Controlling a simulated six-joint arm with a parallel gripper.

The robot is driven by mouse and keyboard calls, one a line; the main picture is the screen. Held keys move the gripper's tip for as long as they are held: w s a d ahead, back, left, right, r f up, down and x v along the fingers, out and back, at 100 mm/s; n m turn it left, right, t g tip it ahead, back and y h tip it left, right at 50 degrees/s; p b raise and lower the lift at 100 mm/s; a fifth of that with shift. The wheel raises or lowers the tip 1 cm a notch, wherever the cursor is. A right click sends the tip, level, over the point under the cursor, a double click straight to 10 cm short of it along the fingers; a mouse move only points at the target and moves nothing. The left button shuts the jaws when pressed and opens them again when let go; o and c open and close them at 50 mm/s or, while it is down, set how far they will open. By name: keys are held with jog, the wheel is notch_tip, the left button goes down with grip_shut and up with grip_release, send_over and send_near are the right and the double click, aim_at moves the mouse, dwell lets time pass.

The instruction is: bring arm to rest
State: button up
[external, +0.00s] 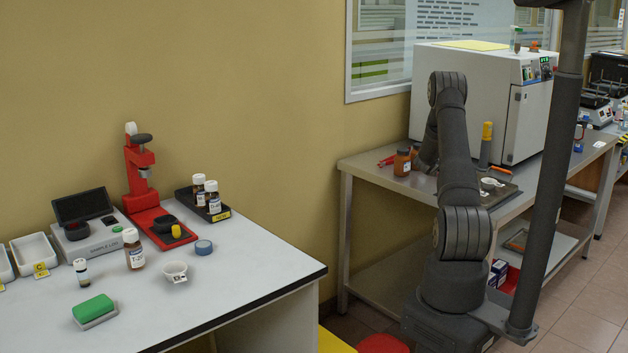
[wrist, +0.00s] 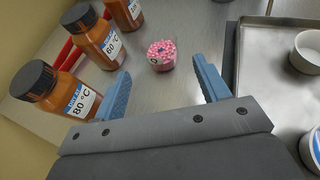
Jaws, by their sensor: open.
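My gripper (wrist: 162,68) is open, with its two blue fingers apart and nothing between them in the wrist view. A small round container of pink beads (wrist: 162,55) stands on the metal bench just past the fingertips, apart from them. In the external view my dark grey arm (external: 458,180) rises from its base and reaches over the metal bench (external: 365,170). My gripper is hidden behind the arm links there.
Brown bottles with dark caps, one labelled 80 °C (wrist: 68,95), stand close to the left finger. A metal tray (wrist: 262,75) with a white bowl (wrist: 308,50) lies right. A white oven (external: 470,95) stands behind the arm. A white table (external: 230,275) at left holds lab items.

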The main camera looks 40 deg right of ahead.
jog(key=x, duration=0.9)
jog(key=shift+w+d+r, duration=0.15)
jog(key=shift+d+r, duration=0.05)
jog(key=shift+r, duration=0.05)
notch_tip(320, 180, up, 4)
jog(key=shift+f, duration=0.15)
jog(key=s+d+r, duration=0.1)
jog(key=s+r, duration=0.6)
jog(key=s, duration=0.5)
notch_tip(320, 180, up, 10)
jog(key=w+a+n+t, duration=0.1)
jog(key=w+a, duration=0.3)
jog(key=w, duration=0.2)
jog(key=shift+w+a+f, duration=0.25)
jog(key=shift+w, duration=0.05)
